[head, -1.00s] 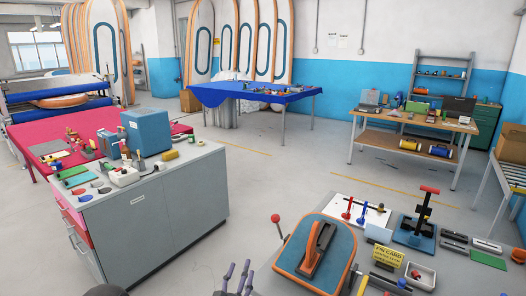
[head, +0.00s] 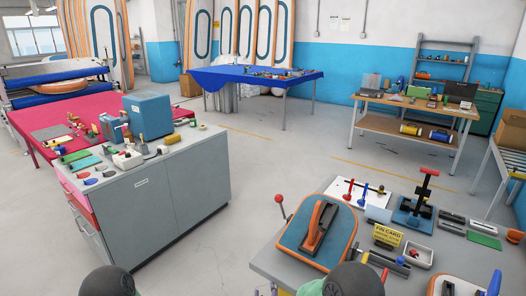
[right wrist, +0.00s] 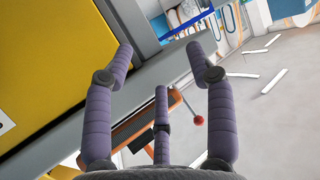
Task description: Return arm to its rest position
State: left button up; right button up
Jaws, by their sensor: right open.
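My right gripper (right wrist: 160,65) is open in the right wrist view. Its purple-grey fingers are spread, with nothing between them. Dark rounded parts of my arms show at the bottom edge. My left gripper is not clearly seen.
The near workbench (head: 262,262) carries a blue-and-orange board (head: 290,238), a yellow fin card sign (head: 387,236), a red-handled press (head: 427,172) and small tools. A red-knobbed lever (head: 279,198) stands beside the board. A grey cabinet (head: 185,205) stands left. Floor between is clear.

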jog(key=s+d+f+g+y, duration=0.1)
jog(key=s+d+f+g, duration=0.4)
jog(key=f, duration=0.4)
jog(key=s+d+f+m+g+y, duration=0.1)
jog(key=s+f+g, duration=0.3)
jog(key=s, duration=0.8)
jog(key=s+d+f+m+g+y, duration=0.1)
jog(key=s+f+g, duration=0.3)
jog(key=s, duration=0.9)
jog(key=shift+d+f+m+y, duration=0.4)
jog(key=shift+d+f, duration=0.3)
